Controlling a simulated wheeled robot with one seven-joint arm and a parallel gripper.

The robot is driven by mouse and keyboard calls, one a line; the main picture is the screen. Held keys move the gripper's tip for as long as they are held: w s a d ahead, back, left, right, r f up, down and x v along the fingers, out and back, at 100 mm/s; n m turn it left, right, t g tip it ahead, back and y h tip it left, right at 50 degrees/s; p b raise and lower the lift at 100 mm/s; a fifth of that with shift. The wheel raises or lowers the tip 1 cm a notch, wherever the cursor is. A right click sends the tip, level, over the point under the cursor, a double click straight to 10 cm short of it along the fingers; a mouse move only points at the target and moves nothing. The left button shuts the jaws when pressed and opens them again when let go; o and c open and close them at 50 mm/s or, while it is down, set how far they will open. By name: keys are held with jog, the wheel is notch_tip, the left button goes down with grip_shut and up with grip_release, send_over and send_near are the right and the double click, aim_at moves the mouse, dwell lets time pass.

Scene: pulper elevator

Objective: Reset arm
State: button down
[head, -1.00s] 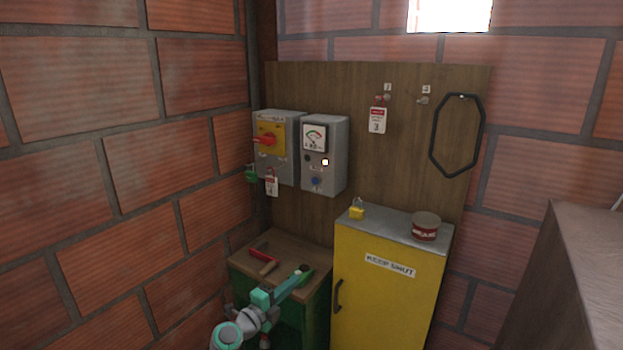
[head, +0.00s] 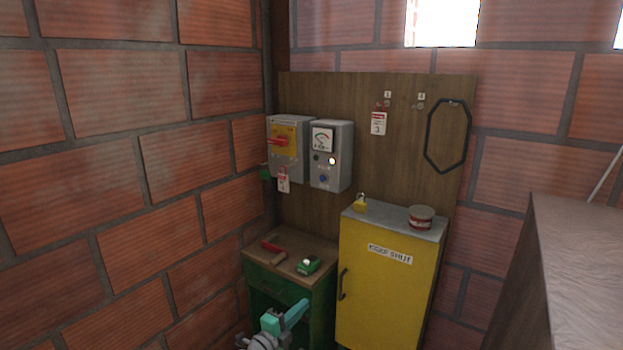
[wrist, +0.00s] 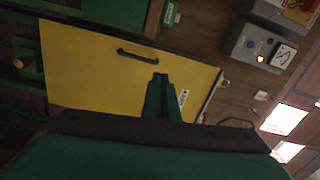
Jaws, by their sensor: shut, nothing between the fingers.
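My gripper (wrist: 157,82) is shut and empty in the wrist view, its fingers together in front of the yellow cabinet door (wrist: 95,75). In the head view, part of my teal and grey arm shows at the bottom, in front of the green bench (head: 320,310) and left of the yellow cabinet (head: 375,300). I cannot tell the gap between my fingertips and the door.
A red-handled tool (head: 272,246) and a green device (head: 308,265) lie on the bench. A yellow padlock (head: 360,204) and a round tin (head: 421,217) stand on the cabinet. A switch box (head: 287,150) and gauge box (head: 330,165) hang behind. A wooden surface (head: 590,250) is at right.

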jog(key=s+d+f+n+y, duration=0.3)
jog(key=s+f+n, duration=0.3)
jog(key=s+f, duration=0.4)
jog(key=s+d+f+n+y, duration=0.35)
jog(key=s+f+n, duration=0.25)
jog(key=s+f, duration=0.4)
jog(key=s+f+n+y, duration=0.25)
jog(key=s+n, duration=0.35)
jog(key=s, duration=1.3)
jog(key=s+a+r+n, duration=0.1)
jog(key=s+r+n, duration=0.1)
jog(key=s+r, duration=0.6)
jog(key=s+a+r+n, duration=0.2)
jog(key=s+r, duration=0.6)
jog(key=s, duration=0.7)
jog(key=shift+r+n+t+y, duration=0.2)
jog(key=shift+n+t+y, duration=0.15)
jog(key=shift+n, duration=0.25)
